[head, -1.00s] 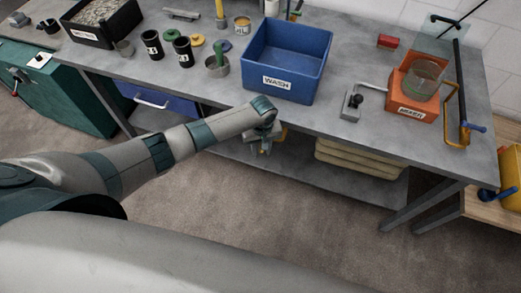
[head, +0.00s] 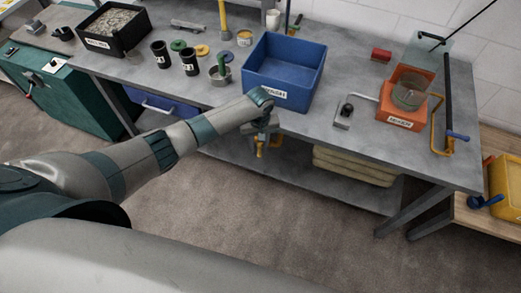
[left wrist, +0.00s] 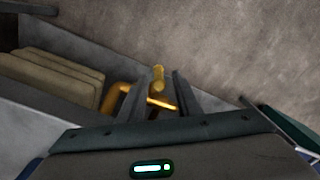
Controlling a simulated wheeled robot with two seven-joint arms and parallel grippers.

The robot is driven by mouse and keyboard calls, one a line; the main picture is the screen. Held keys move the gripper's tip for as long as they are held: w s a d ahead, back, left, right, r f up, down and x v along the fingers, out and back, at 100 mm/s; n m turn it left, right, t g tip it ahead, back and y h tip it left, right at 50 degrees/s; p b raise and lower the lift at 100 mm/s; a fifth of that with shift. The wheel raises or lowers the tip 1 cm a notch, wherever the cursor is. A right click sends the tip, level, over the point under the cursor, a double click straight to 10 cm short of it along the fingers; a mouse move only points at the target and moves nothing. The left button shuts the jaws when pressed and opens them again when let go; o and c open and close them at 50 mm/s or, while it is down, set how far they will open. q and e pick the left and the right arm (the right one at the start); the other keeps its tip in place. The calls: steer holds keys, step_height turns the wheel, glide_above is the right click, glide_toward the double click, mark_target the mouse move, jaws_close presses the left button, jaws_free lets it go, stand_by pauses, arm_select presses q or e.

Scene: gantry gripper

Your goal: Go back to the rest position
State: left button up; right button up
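My left arm reaches in from the left in the head view. Its gripper (head: 261,147) hangs below the bench's front edge, in front of the blue WASH bin. In the left wrist view the two fingers (left wrist: 161,88) stand apart, with a visible gap on each side of a yellow piece (left wrist: 158,74) between or beyond them. A bent yellow bar (left wrist: 125,92) shows behind the fingers. I cannot tell whether it joins that piece or what it belongs to. My right gripper is not in view.
The grey bench (head: 330,145) carries the blue bin (head: 292,93), an orange box (head: 402,119), a black tray (head: 111,48) and several cups. Folded beige stacks (head: 352,165) lie on its lower shelf. A wooden table (head: 488,212) stands at the right. The floor in front is clear.

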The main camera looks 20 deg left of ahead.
arm_select(q)
steer(key=shift+r, duration=0.25)
steer(key=shift+w+a+f, duration=0.1)
steer(key=shift+w+f, duration=0.05)
steer(key=shift+f, duration=0.05)
steer(key=shift+r, duration=0.1)
